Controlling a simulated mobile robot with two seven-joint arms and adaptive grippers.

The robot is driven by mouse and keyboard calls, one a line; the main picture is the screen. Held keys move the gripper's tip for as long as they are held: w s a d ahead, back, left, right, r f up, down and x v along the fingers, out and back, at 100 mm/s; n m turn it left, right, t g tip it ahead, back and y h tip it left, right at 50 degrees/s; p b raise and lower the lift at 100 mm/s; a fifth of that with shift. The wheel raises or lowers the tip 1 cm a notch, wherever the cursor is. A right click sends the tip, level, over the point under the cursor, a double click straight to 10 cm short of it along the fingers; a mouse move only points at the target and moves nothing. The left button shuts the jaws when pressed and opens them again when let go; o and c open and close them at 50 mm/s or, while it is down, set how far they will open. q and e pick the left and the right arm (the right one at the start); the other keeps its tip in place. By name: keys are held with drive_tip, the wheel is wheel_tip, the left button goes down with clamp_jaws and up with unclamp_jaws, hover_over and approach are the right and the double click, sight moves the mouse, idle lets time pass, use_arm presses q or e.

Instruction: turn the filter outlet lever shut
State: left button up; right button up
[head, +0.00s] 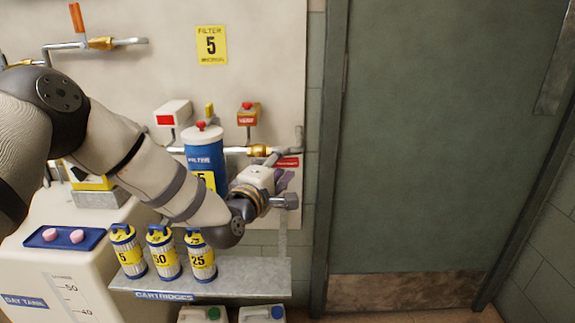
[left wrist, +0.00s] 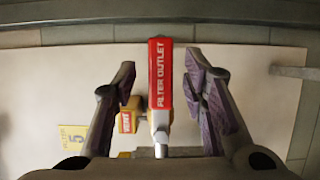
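The filter outlet lever (left wrist: 161,75) has a red sleeve marked FILTER OUTLET and stands between the two fingers of my left gripper (left wrist: 158,84) in the left wrist view. The fingers are open, with a gap on each side of the lever. In the head view my left gripper (head: 283,181) is at the wall pipe, right of the blue-and-white filter housing (head: 205,150). A small red part (head: 288,162) shows just behind it, probably the lever. The gripper hides most of the valve there. My right gripper is not in view.
A shelf (head: 240,275) with several yellow-labelled cartridges (head: 163,254) lies below my left arm. A brass fitting (head: 258,150) and a red-topped box (head: 248,112) are close to the gripper. A grey-green door (head: 440,140) stands to the right.

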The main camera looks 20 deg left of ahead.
use_arm(q)
drive_tip(key=shift+w+d, duration=0.15)
drive_tip(key=shift+w, duration=0.8)
clamp_jaws()
